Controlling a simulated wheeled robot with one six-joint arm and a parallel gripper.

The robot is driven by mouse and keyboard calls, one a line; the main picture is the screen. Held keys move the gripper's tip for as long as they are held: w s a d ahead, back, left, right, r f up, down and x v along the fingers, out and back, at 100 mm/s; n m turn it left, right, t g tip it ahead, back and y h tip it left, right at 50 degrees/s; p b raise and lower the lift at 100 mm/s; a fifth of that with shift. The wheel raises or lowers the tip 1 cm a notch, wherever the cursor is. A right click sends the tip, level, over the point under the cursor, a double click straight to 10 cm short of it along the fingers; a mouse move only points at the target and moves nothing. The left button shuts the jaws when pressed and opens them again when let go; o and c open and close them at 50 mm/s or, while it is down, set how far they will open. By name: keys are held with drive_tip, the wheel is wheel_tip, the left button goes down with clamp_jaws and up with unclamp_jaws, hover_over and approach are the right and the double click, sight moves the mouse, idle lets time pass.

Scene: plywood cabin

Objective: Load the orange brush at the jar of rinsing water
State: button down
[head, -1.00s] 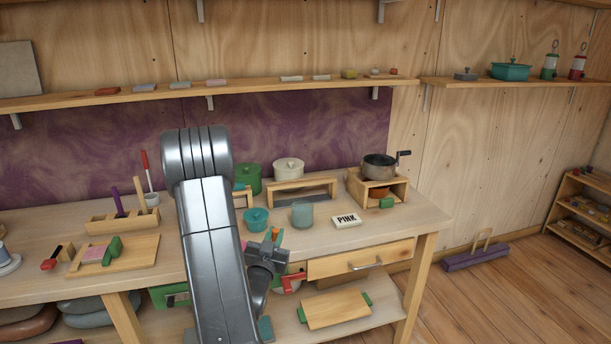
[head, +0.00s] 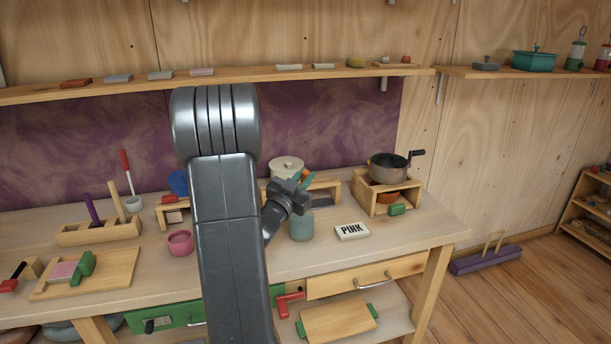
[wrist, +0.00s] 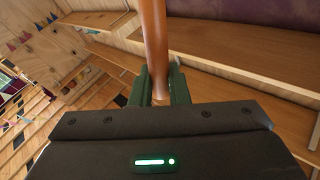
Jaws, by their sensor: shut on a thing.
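My gripper (head: 304,181) is above the jar of rinsing water (head: 301,228), a grey-blue jar on the workbench. In the wrist view, its green fingers (wrist: 160,88) are shut on the orange brush (wrist: 154,35), whose smooth orange-brown shaft runs up out of the picture. In the head view only a small orange bit shows by the fingers. The brush's bristles are not clearly visible, and I cannot tell whether its tip is inside the jar.
A cream lidded pot (head: 286,166) stands behind my gripper. A pink cup (head: 180,242) is left of my arm, which hides part of the bench.

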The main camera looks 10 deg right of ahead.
drive_tip(key=shift+w+d+f, duration=0.1)
drive_tip(key=shift+w+f, duration=0.05)
drive_tip(key=shift+f, duration=0.35)
drive_tip(key=shift+f+b, duration=0.35)
drive_tip(key=shift+f, duration=0.2)
drive_tip(key=shift+f+b, duration=1.2)
drive_tip(key=shift+f, duration=1.2)
drive_tip(key=shift+f+b, duration=0.55)
drive_tip(key=shift+b, duration=0.05)
drive_tip(key=shift+r+p, duration=1.6)
drive_tip(key=shift+r, duration=1.95)
